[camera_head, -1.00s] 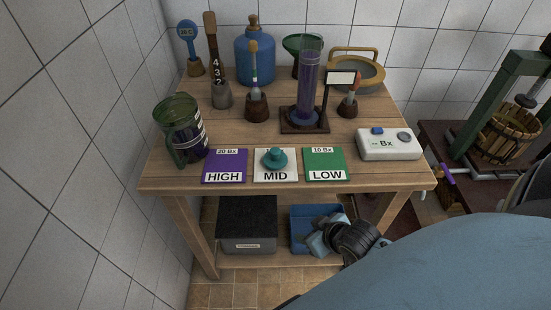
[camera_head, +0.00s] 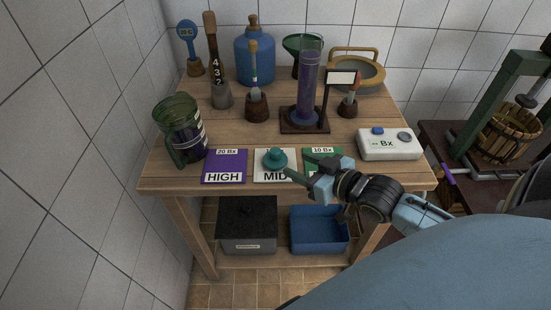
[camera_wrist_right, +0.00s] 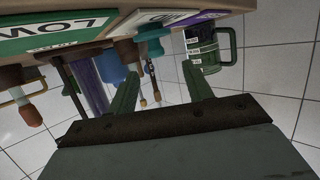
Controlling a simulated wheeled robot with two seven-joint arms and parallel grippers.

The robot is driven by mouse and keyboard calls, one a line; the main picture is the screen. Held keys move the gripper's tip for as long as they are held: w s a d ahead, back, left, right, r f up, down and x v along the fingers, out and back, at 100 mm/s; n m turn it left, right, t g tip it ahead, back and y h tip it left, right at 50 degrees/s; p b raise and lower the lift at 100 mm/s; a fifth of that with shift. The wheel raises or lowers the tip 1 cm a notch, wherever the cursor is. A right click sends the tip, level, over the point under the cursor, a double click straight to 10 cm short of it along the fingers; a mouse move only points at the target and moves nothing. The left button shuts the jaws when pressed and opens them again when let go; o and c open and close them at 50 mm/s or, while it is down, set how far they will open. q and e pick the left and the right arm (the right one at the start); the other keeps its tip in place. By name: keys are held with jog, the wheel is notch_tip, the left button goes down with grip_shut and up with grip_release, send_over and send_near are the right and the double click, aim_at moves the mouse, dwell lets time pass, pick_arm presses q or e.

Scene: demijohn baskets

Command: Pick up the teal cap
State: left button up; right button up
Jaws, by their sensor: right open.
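The teal cap (camera_head: 275,159), a round knobbed piece, sits on the white MID card (camera_head: 262,178) near the table's front edge. My right gripper (camera_head: 299,166) is open and empty just right of the cap, its fingers pointing left toward it over the LOW card. The cap is apart from the fingers as far as I can tell. In the right wrist view the two spread fingers (camera_wrist_right: 160,85) show with nothing between them, and the teal cap (camera_wrist_right: 152,34) lies beyond their tips. My left gripper is out of view.
The purple HIGH card (camera_head: 224,168) lies left of the MID card, the green LOW card (camera_head: 322,157) right. A green jug (camera_head: 178,135) stands at left, a white Bx meter (camera_head: 390,145) at right. A purple-filled cylinder (camera_head: 307,95) stands behind. A blue bin (camera_head: 320,245) sits below.

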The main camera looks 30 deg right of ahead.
aim_at(271, 152)
jog(key=x, duration=0.6)
jog(key=shift+w+f+b, duration=0.1)
jog(key=shift+w+b, duration=0.2)
jog(key=shift+b, duration=0.05)
jog(key=x, duration=0.4)
jog(key=shift+w+d+f+b, duration=0.15)
jog(key=shift+w+d+b, duration=0.1)
jog(key=shift+b, duration=0.15)
jog(key=shift+w+a+f, duration=0.15)
jog(key=shift+w, duration=0.25)
jog(key=c, duration=1)
notch_tip(271, 152, up, 10)
jog(key=shift+r+p, duration=0.1)
jog(key=shift+p, duration=0.85)
jog(key=shift+c, duration=0.2)
